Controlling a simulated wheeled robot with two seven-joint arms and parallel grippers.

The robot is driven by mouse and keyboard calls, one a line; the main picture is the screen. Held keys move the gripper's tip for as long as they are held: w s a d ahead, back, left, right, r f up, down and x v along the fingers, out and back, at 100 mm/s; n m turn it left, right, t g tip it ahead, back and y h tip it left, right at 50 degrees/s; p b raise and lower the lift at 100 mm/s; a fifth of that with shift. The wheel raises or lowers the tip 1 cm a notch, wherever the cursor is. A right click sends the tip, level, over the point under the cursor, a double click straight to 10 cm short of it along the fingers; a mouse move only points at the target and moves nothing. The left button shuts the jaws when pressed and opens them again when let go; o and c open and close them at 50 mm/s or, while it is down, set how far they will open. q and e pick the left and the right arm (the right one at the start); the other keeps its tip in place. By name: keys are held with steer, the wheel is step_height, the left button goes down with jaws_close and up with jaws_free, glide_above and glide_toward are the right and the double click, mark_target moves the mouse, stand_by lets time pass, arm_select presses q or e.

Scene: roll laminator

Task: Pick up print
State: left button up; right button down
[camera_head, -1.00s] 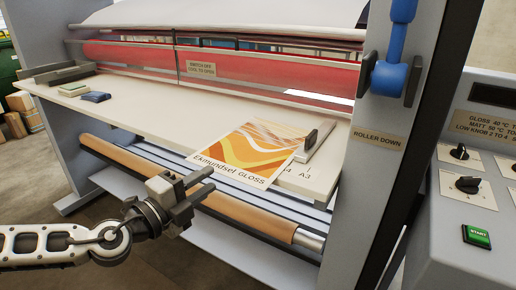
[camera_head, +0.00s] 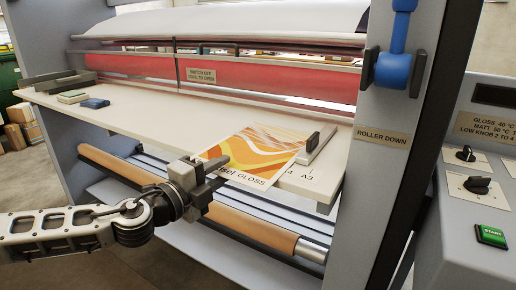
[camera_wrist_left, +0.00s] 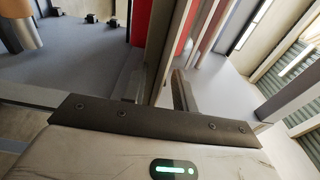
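The print (camera_head: 262,152), an orange, yellow and white sheet with "GLOSS" on its front edge, lies on the laminator's feed table (camera_head: 130,118). Its front part juts past the table's front edge. My left gripper (camera_head: 220,172) is at the print's front left corner. One finger shows over the sheet and hides part of its lettering; the other is lower, at the front edge. In the left wrist view the two fingers (camera_wrist_left: 157,88) stand apart, with a thin edge-on surface between them. Whether they touch the sheet I cannot tell. My right gripper is not in view.
A guide block (camera_head: 312,143) stands at the print's right side, near the "A3" mark. Small pads (camera_head: 95,103) lie at the table's left end. A wooden roller (camera_head: 245,224) runs below the table. The control panel (camera_head: 480,190) with a green START button is at right.

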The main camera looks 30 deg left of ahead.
arm_select(q)
steer(key=shift+w+d, duration=0.2)
steer(key=shift+w, duration=0.1)
jaws_close()
steer(key=shift+r, duration=0.15)
